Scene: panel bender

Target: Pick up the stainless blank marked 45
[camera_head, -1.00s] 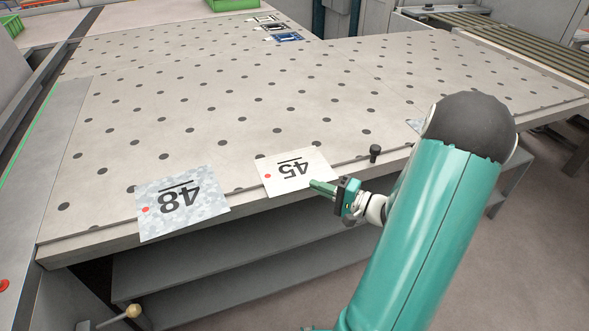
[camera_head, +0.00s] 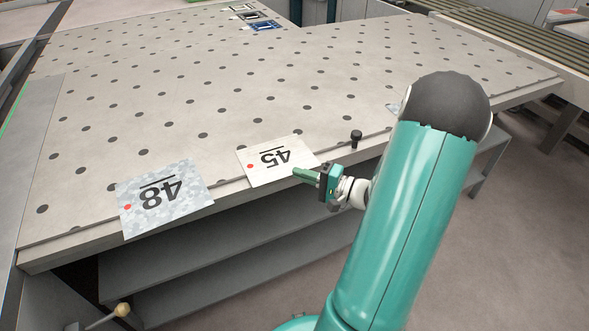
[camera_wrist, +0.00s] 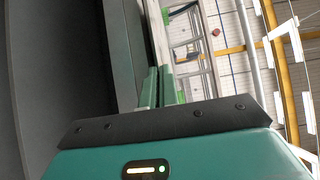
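The stainless blank marked 45 (camera_head: 262,175) is a pale flat plate with a red dot. It lies at the front edge of the perforated table, its near side sticking out past the edge. My gripper (camera_head: 296,171) is at the blank's near right side, one green finger lying over its top. The lower finger is hidden in the head view. In the wrist view my two green fingers (camera_wrist: 158,86) stand close together, with the blank's thin edge hard to make out between them. The gripper looks shut on the blank, which still lies flat.
A mottled grey blank marked 48 (camera_head: 190,198) lies to the left on the same table edge. A black peg (camera_head: 356,137) stands at the edge to the right. A grey shelf (camera_head: 220,250) lies underneath.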

